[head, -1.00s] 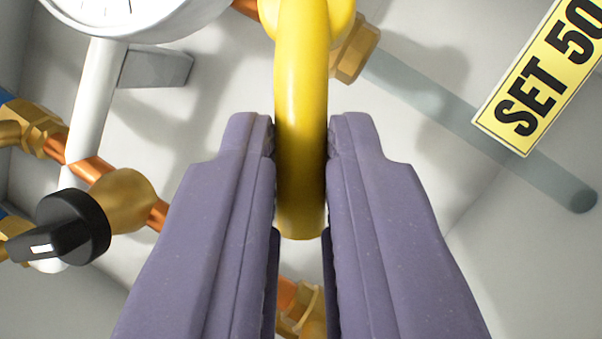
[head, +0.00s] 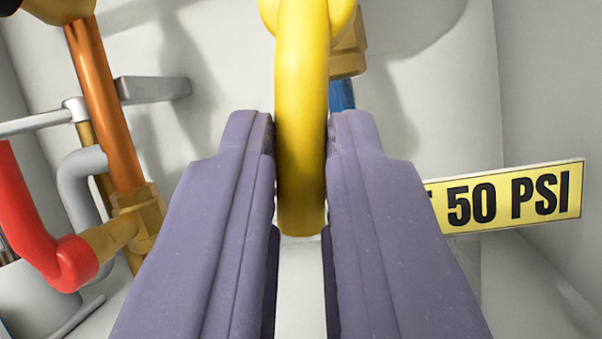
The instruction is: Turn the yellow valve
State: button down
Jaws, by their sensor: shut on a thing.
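The yellow valve (head: 302,70) has a thick curved handle that comes down from the top centre of the head view. Its upper body runs out of the top of the picture, with a brass fitting (head: 349,55) just behind it on the right. My gripper (head: 301,170) is shut on the yellow handle, one purple finger on each side near its lower end. The rounded tip of the handle shows between the fingers. The fingers hide part of the wall and of the sign behind them.
A copper pipe (head: 106,110) with brass fittings and a red curved handle (head: 45,245) stand on the left. A grey bracket (head: 152,88) juts from the back wall. A yellow sign (head: 510,198) reading "50 PSI" is on the right, partly hidden by a finger. A blue pipe piece (head: 342,95) shows behind the valve.

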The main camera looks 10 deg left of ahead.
jog(key=shift+d+f+n+y+p, duration=0.15)
jog(key=shift+d+n+y+p, duration=0.1)
jog(key=shift+n+y+p, duration=0.25)
jog(key=shift+n, duration=0.3)
jog(key=c, duration=1.1)
grip_release()
jog(key=shift+s, duration=0.1)
jog(key=shift+s+d+f+b, duration=0.1)
jog(key=shift+s+f+b, duration=0.2)
jog(key=shift+s+b, duration=0.25)
jog(key=b+v, duration=0.1)
jog(key=v, duration=0.5)
jog(key=shift+s+b, duration=0.25)
jog(key=shift+b, duration=0.15)
